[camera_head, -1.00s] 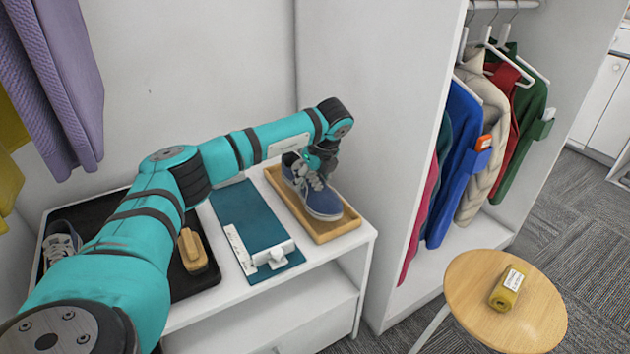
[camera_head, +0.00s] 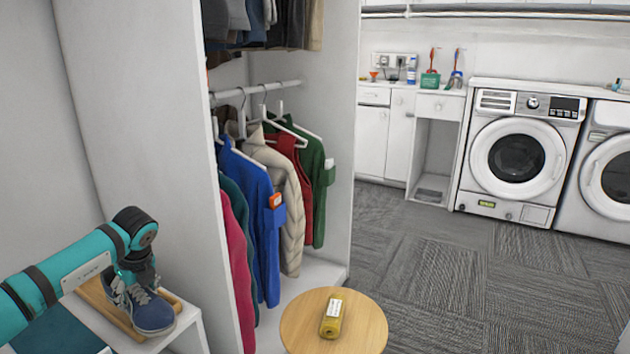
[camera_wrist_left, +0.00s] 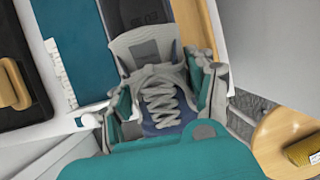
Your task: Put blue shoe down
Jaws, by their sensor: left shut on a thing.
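The blue shoe (camera_head: 150,309) with pale laces and a white sole is at the lower left of the head view, over a wooden tray (camera_head: 97,297) on a white shelf unit. My left gripper (camera_head: 133,281) is shut on the shoe from above. In the left wrist view the shoe (camera_wrist_left: 158,98) lies between the two fingers, with its laces facing up. Whether its sole rests on the tray cannot be made out. My right gripper is in neither view.
A round wooden table (camera_head: 365,322) with a yellow rolled item (camera_head: 331,318) stands right of the shelf unit. An open wardrobe with hanging jackets (camera_head: 265,215) is behind it. Washing machines (camera_head: 515,150) stand at the back right, with clear carpet before them.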

